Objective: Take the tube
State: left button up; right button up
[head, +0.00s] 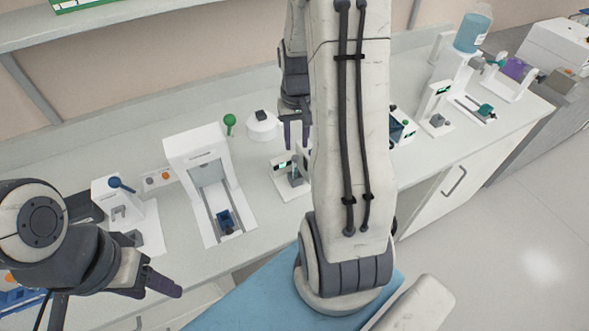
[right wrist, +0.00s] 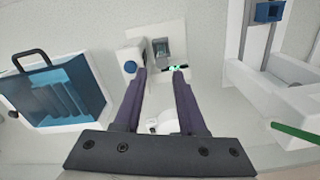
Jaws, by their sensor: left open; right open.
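My right gripper (head: 297,142) is open and points down over the bench, above a small white device with a lit green screen (head: 284,164). In the right wrist view its two dark fingers (right wrist: 160,72) are apart with nothing held between them. Past the fingertips is the small white device (right wrist: 172,32), with a grey square part and a blue knob (right wrist: 131,67). A thin pale upright shape (head: 295,168) at this device may be a tube; I cannot tell. My left gripper (head: 165,284) is open and empty at the lower left.
A white frame machine (head: 194,154) with a blue holder (head: 226,220) stands left of centre. A blue-windowed box with a handle (right wrist: 62,92) is left in the wrist view. A green-ended lever (head: 230,121) stands behind. More devices (head: 437,118) line the right bench. My right arm hides the middle.

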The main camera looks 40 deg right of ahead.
aim_at(295, 157)
jog(key=shift+f, duration=0.8)
notch_tip(295, 157, down, 5)
jog(key=shift+a+r+p, duration=0.15)
jog(key=shift+r+p, duration=0.05)
jog(key=shift+p, duration=0.9)
jog(key=shift+f, duration=0.35)
grip_shut()
